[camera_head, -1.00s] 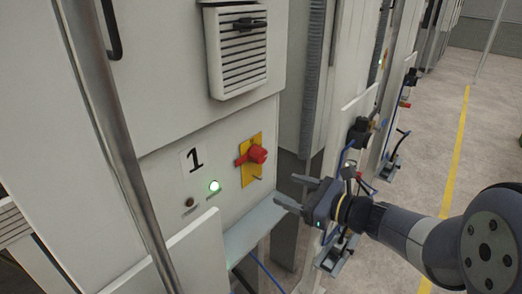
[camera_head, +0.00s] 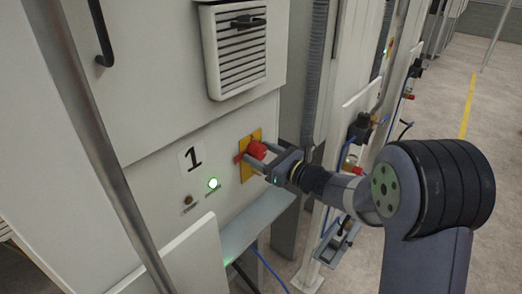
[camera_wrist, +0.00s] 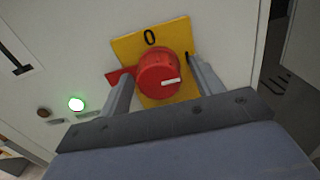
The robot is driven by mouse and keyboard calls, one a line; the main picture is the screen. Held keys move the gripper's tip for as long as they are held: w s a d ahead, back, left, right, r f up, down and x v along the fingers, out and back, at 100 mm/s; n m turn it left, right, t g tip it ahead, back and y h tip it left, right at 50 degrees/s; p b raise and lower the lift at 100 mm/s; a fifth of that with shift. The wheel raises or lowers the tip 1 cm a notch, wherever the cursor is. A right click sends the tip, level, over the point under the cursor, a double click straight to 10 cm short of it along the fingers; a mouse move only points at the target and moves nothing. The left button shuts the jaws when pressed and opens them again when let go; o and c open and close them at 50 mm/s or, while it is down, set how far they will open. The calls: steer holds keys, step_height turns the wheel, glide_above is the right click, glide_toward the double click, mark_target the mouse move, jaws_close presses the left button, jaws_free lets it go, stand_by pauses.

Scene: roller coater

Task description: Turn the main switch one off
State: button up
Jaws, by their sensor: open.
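The main switch one is a red rotary knob (camera_head: 257,150) on a yellow plate (camera_head: 246,172), on the cabinet panel right of the label "1" (camera_head: 190,159). In the wrist view the knob (camera_wrist: 158,75) has a white mark pointing right, and the plate (camera_wrist: 178,37) shows a "0" at its top. My gripper (camera_head: 260,155) is open at the knob. In the wrist view its two fingers (camera_wrist: 163,90) stand on either side of the knob. I cannot tell whether they touch it.
A lit green lamp (camera_head: 213,183) and a dark button (camera_head: 188,200) sit left of the switch. A grey ledge (camera_head: 250,225) juts out below. A metal post (camera_head: 95,130) stands in the left foreground. A vent (camera_head: 235,48) is above.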

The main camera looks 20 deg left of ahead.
steer(key=shift+a, duration=0.1)
steer(key=shift+c, duration=0.3)
steer(key=c, duration=0.9)
